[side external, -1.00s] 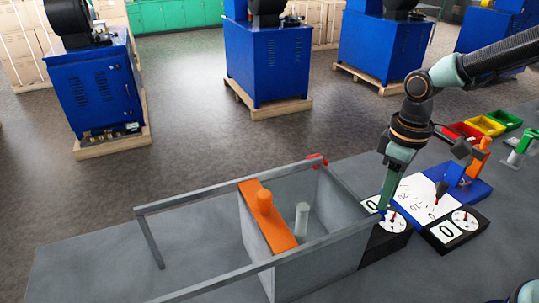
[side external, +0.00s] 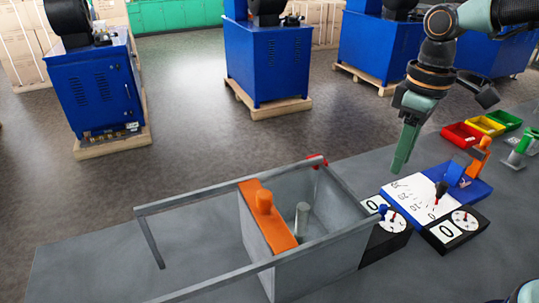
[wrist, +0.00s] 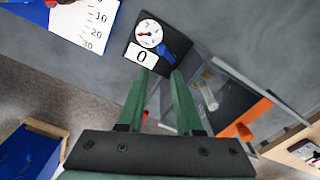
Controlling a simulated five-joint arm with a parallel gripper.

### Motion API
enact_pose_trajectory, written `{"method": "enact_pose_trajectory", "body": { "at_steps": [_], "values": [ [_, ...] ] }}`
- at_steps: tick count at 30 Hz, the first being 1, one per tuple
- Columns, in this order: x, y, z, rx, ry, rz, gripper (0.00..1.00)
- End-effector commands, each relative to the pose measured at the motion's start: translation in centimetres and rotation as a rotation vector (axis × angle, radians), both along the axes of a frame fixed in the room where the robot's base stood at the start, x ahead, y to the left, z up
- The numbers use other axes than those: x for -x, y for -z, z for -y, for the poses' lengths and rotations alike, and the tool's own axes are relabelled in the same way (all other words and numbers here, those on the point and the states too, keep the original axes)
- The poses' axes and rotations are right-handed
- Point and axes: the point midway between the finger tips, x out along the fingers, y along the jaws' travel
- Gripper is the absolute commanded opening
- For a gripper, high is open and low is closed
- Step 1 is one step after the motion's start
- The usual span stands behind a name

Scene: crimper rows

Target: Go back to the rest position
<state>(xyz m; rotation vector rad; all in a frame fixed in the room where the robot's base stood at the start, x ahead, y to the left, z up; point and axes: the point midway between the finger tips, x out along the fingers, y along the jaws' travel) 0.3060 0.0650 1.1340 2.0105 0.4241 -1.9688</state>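My gripper (side external: 400,165) hangs in the air above the bench, higher than the dial boxes and the grey bin, with its green fingers pointing down. In the wrist view, the two green fingers of my gripper (wrist: 161,76) stand apart with a gap between them and nothing held. Beyond the fingertips, in the wrist view, is a black dial box (wrist: 128,61) with a white gauge and a "0" label. A blue part (wrist: 170,50) sits at that box's edge. My gripper touches nothing that I can see.
An open grey bin (side external: 340,255) with an orange panel (side external: 273,226) and a grey peg (side external: 302,220) stands left of the dial boxes. A second dial box (side external: 450,231), a blue scale stand (side external: 470,184) and coloured trays (side external: 487,126) are to the right.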

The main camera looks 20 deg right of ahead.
Motion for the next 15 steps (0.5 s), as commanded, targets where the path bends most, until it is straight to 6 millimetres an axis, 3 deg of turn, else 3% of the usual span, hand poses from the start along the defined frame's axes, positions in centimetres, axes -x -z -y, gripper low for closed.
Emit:
{"method": "enact_pose_trajectory", "body": {
  "at_steps": [15],
  "values": [
    [1.9, -2.5, 5.9, -0.091, 0.368, 0.413, 0.34]
  ]
}}
